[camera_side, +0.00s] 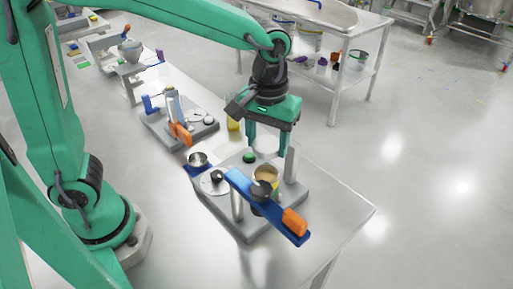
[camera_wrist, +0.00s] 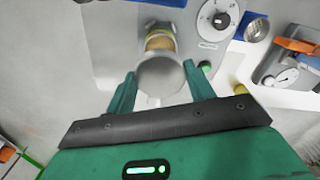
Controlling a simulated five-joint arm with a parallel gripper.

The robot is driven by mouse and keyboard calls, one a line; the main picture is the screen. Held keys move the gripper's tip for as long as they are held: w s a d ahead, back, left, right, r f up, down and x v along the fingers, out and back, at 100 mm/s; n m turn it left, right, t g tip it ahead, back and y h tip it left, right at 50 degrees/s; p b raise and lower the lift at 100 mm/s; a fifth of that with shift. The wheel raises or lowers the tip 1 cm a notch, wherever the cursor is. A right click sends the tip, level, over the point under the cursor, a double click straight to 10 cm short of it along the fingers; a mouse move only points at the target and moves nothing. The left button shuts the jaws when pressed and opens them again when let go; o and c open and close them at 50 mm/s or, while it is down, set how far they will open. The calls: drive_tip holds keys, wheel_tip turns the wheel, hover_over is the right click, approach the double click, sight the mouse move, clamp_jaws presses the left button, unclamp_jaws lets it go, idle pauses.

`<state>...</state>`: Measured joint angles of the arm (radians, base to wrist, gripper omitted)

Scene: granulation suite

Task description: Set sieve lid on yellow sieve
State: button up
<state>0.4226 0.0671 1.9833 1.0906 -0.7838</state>
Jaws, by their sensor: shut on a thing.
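My gripper (camera_side: 268,150) points down over the grey sieve shaker base. In the wrist view its two green fingers (camera_wrist: 162,90) are closed on the sides of a round grey sieve lid (camera_wrist: 160,82). The yellow sieve (camera_side: 266,173) stands on the base just below the fingers, behind a blue bar. In the wrist view the yellow sieve (camera_wrist: 160,42) shows only partly past the lid's far edge. The lid cannot be made out clearly in the side view, so the gap between lid and sieve is unclear.
A blue clamp bar (camera_side: 240,185) with an orange handle (camera_side: 295,221) crosses in front of the sieve. Metal posts stand beside it. A metal bowl (camera_side: 197,159) and a yellow container (camera_side: 233,122) are nearby. A second device (camera_side: 180,125) stands behind left. The table's right corner is clear.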

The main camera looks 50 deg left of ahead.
sight(266, 157)
drive_tip(key=shift+f, duration=0.1)
drive_tip(key=shift+f, duration=2.35)
drive_tip(key=shift+f, duration=0.9)
idle(1.5)
drive_tip(key=o, duration=1.4)
drive_tip(key=shift+r, duration=0.15)
drive_tip(key=shift+r, duration=3.85)
drive_tip(key=shift+a, duration=0.1)
